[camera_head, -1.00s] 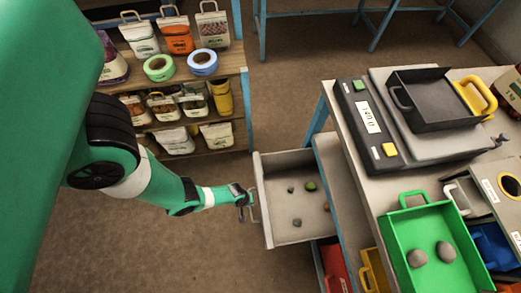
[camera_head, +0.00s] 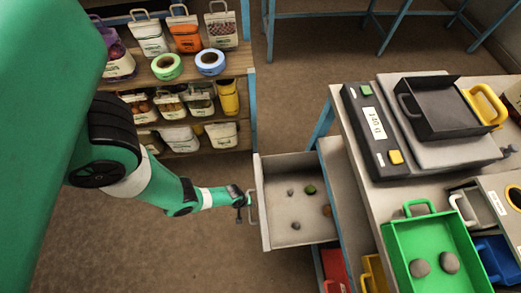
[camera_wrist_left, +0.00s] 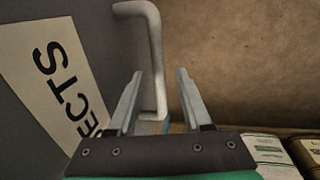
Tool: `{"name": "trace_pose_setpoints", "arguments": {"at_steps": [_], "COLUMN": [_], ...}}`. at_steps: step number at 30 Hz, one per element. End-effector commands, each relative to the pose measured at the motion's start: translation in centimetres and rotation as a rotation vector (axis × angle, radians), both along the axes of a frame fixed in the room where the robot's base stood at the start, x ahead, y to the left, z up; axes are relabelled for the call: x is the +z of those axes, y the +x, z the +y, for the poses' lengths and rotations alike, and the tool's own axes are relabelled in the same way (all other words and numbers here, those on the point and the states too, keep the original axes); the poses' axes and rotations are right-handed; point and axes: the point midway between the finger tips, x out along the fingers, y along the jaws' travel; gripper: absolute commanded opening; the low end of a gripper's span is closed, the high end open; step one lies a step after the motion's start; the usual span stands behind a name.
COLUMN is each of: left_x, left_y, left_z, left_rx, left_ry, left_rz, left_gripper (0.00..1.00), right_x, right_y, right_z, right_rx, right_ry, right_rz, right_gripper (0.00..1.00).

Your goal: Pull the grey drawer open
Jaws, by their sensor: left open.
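The grey drawer (camera_head: 272,231) is pulled out to the left from under the workbench, with several small stones and a green lump lying inside. Its front has a pale bar handle (camera_head: 252,207), which also shows in the left wrist view (camera_wrist_left: 155,60). A label ending in "ECTS" (camera_wrist_left: 62,75) is on the drawer front. My left gripper (camera_head: 246,200) is at the handle. In the left wrist view its two open fingers (camera_wrist_left: 158,105) stand either side of the handle's lower part. I cannot tell if they touch it. My right gripper is not in view.
The workbench (camera_head: 362,205) holds a scale (camera_head: 375,135) with a black tray (camera_head: 440,110), and a green tray (camera_head: 395,245) with two stones. Red (camera_head: 335,268) and yellow (camera_head: 373,275) bins sit below. Shelves of sacks (camera_head: 190,95) stand behind. Floor left of the drawer is clear.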

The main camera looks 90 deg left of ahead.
Motion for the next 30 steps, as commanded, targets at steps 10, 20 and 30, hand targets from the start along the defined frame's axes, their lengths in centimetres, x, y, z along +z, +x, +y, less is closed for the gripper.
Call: {"name": "trace_pose_setpoints", "arguments": {"at_steps": [10,20,30], "left_x": [4.6,11.0,11.4], "left_y": [-0.7,-2.0,-2.1], "left_z": [0.0,-0.1,-0.1], "left_rx": [0.002,0.002,0.000], "left_ry": [0.001,0.000,0.000], "left_rz": [-0.001,0.000,0.000], "left_gripper": [0.49,0.49,0.49], "right_x": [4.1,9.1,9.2], "right_y": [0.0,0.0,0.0], "right_z": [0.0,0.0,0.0], "right_rx": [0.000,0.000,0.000], "right_ry": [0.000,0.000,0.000], "right_rz": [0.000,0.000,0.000], "right_gripper": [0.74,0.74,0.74]}}
